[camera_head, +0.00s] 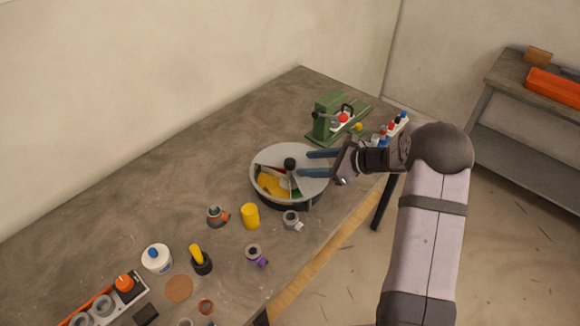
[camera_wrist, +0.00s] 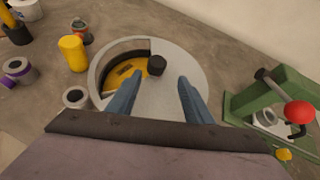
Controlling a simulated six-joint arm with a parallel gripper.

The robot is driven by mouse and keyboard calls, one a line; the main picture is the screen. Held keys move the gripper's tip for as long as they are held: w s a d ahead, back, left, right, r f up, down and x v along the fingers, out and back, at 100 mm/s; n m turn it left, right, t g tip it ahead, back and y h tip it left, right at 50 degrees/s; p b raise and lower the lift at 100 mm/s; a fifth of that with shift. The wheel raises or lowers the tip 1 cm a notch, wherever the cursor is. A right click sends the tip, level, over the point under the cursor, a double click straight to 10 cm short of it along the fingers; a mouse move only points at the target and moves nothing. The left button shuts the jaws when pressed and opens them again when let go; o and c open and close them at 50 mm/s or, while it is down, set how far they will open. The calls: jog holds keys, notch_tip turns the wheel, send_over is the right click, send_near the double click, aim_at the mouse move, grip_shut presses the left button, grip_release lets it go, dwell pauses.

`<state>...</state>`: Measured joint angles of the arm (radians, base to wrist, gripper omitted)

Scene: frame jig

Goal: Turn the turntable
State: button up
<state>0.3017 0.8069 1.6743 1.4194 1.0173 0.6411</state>
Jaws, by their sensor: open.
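The turntable (camera_head: 313,187) is a round grey disc with a cut-out sector on a dark base, near the middle of the table. A yellow area (camera_head: 268,184) shows through the opening, with some red, green and pale parts beside it. A black knob (camera_head: 290,164) stands up from the disc; it also shows in the wrist view (camera_wrist: 157,66). My gripper (camera_head: 308,163) comes in from the right, with its two blue fingers spread apart over the disc. In the wrist view the fingers (camera_wrist: 158,84) sit on the near side of the knob, with nothing between them. I cannot tell whether they touch the disc.
A green press (camera_head: 325,120) with a red ball (camera_wrist: 299,114) stands close to the right of the turntable. A yellow cylinder (camera_head: 250,216), grey fittings (camera_head: 292,220) and a white tub (camera_head: 156,258) stand to the left and front. The table behind the turntable is clear.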

aim_at(293, 162)
jog(key=shift+s+a+r+m+t+y, duration=0.15)
jog(key=shift+s+r+m+t+y, duration=0.25)
jog(key=shift+m+y, duration=0.25)
jog(key=shift+p+x, duration=1.05)
jog(key=shift+x, duration=2.65)
grip_shut()
